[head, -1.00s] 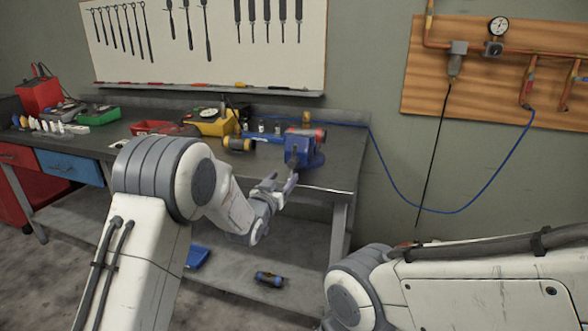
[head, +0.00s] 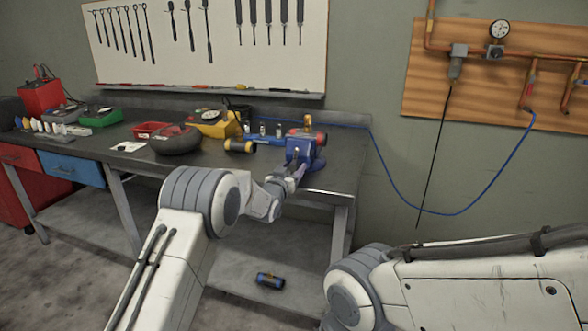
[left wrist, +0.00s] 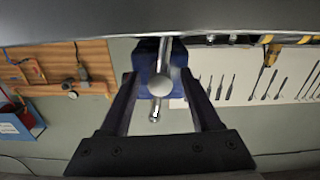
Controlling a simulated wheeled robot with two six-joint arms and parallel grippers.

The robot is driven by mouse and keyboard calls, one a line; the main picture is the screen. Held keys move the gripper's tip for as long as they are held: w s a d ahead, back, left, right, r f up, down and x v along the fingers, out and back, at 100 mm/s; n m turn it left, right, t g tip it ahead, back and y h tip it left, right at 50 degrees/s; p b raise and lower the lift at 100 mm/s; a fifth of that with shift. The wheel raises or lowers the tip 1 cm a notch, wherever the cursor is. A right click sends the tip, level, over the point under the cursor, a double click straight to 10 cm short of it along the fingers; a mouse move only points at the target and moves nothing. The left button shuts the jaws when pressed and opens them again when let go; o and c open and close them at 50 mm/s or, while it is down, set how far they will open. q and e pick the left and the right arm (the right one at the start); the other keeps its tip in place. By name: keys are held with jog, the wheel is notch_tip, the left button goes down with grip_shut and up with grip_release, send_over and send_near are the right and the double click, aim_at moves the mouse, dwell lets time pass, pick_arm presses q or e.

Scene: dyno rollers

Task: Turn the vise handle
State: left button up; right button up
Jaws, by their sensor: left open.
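The blue vise (head: 303,150) sits on the right end of the workbench. It also shows in the left wrist view, behind the handle. The silver vise handle (left wrist: 165,52) is a thin bar running nearly upright past a round screw end (left wrist: 160,85), with a small knob at its lower end. My left gripper (left wrist: 158,76) is open, with one dark finger on either side of the handle and screw end. No contact with the bar is visible. In the head view the left gripper (head: 291,172) is right at the vise's near side. My right gripper is out of view.
The workbench (head: 225,170) holds a black rounded item (head: 175,140), a yellow tool (head: 215,126), a yellow-black cylinder (head: 240,146) and a red tray (head: 150,129) left of the vise. A blue cylinder (head: 270,281) lies on the lower shelf. A blue hose hangs on the right.

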pick_arm(q)
grip_shut()
jog(key=shift+d, duration=0.35)
jog(key=shift+a+f, duration=0.1)
jog(key=shift+a, duration=0.15)
jog(key=m+b, duration=0.2)
jog(key=b, duration=0.1)
jog(key=shift+f+m, duration=0.15)
jog(key=shift+m, duration=0.25)
jog(key=m+b, duration=0.8)
jog(key=m, duration=0.1)
jog(key=shift+f+b, duration=0.1)
jog(key=shift+b, duration=0.25)
jog(key=m+b, duration=1.1)
jog(key=m, duration=0.1)
jog(key=shift+m, duration=0.4)
jog(key=shift+m+b, duration=0.75)
jog(key=shift+m, duration=0.45)
jog(key=shift+m+b, duration=0.4)
jog(key=shift+m, duration=1)
